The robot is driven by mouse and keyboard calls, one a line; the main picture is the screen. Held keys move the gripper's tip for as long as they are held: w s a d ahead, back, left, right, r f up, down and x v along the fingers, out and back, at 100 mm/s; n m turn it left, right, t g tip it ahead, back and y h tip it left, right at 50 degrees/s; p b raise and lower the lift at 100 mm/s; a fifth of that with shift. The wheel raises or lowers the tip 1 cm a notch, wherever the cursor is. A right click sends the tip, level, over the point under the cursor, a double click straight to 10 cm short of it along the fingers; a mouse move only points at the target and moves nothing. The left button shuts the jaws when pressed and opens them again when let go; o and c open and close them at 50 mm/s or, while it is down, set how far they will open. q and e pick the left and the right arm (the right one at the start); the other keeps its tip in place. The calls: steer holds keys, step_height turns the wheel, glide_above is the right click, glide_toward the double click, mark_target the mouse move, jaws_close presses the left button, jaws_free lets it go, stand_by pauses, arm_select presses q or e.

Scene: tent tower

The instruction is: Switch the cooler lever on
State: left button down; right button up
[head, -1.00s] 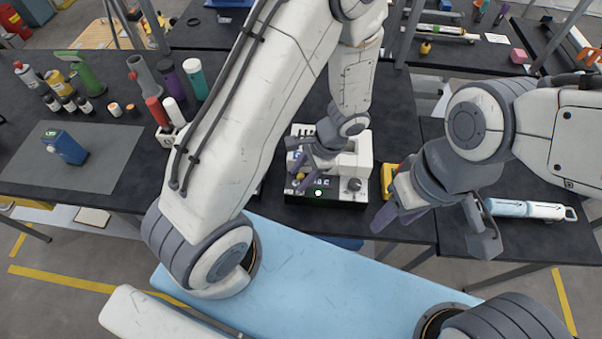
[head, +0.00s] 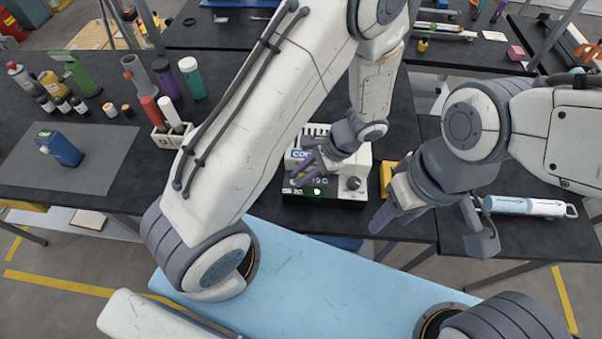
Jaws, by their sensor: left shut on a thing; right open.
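The cooler (head: 296,199) is a white and black box with a small display, a green light and a round knob on its front. It stands near the front edge of the dark table. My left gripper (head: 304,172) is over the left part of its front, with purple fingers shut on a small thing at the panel. This appears to be the cooler lever, but the fingers hide it.
A yellow object (head: 386,178) stands just right of the cooler. A blue-and-white cylinder (head: 525,207) lies at the right. Bottles and a small rack (head: 172,141) stand left. A grey mat (head: 90,175) holds a blue device (head: 60,150).

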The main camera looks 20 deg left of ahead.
arm_select(q)
steer(key=c, duration=0.8)
jaws_free()
steer(key=b+v, duration=0.1)
steer(key=v, duration=0.9)
steer(key=shift+d+b, duration=0.2)
steer(key=shift+b, duration=0.15)
steer(key=shift+w+r, duration=0.1)
steer(key=shift+r, duration=0.05)
